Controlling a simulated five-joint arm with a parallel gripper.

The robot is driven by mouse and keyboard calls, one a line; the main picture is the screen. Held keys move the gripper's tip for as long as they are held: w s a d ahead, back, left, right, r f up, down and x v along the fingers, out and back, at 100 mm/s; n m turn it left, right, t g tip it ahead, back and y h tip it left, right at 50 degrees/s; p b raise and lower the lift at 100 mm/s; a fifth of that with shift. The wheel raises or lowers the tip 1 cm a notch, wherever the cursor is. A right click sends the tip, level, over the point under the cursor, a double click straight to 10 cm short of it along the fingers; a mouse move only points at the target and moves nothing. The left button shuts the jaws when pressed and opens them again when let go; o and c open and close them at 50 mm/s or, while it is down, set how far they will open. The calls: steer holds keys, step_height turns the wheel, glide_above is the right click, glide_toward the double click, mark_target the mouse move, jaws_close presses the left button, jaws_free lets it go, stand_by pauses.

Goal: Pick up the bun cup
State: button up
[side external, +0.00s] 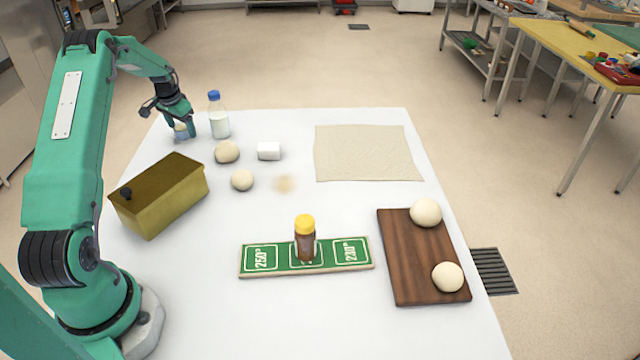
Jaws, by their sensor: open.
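A small cup-like thing with a beige top and bluish lower part (181,131) stands at the far left of the white table. It is probably the bun cup, but it is small and partly hidden by my gripper. My gripper (186,128) is open and points down at it, with a finger close by on its right side. I cannot tell whether the fingers touch it.
A blue-capped bottle (219,122) stands just right of my gripper.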

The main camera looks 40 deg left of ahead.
mark_target(181, 126)
steer(key=c, duration=1)
steer(key=shift+c, duration=0.2)
steer(key=shift+r, duration=0.2)
step_height(181, 126, up, 10)
steer(key=shift+f, duration=0.15)
